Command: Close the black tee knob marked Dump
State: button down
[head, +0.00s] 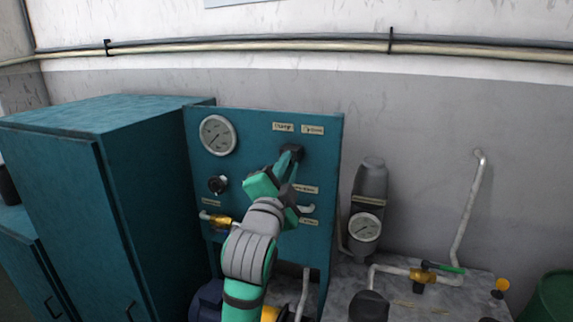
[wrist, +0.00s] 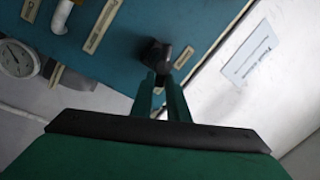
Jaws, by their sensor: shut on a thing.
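A black tee knob (head: 292,150) sits on the upper part of the teal panel (head: 262,112), below two small labels. The left label (head: 283,127) is blurred, and I cannot read it for certain as Dump. My gripper (head: 288,160) reaches up to the knob from below, and its fingertips cover part of it. In the wrist view the dark knob (wrist: 156,52) shows at the tips of my gripper (wrist: 160,80), which is shut on it. The knob's exact turn angle is hard to tell.
A pressure gauge (head: 217,135) and another black knob (head: 217,185) are on the panel's left. A yellow-brass valve (head: 220,220) is below. A teal cabinet (head: 160,160) stands left. A grey cylinder with a gauge (head: 365,227) and piping (head: 467,210) stand right.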

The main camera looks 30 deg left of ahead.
jog(key=shift+a+f+m+t+h, duration=0.15)
jog(key=shift+f+m+h, duration=0.15)
jog(key=shift+m, duration=0.8)
jog(key=shift+a+f+m+t+h, duration=0.15)
jog(key=shift+f+m+h, duration=0.15)
jog(key=shift+m, duration=0.8)
jog(key=shift+a+f+m+h, duration=0.15)
jog(key=shift+f+m+h, duration=0.15)
jog(key=shift+m, duration=0.8)
jog(key=shift+r, duration=0.1)
jog(key=c, duration=1.7)
grip_release()
jog(key=shift+a, duration=0.15)
jog(key=shift+o, duration=0.2)
jog(key=shift+d+r, duration=0.1)
jog(key=shift+d, duration=0.1)
jog(key=v, duration=1)
jog(key=shift+s, duration=0.4)
jog(key=shift+d, duration=0.1)
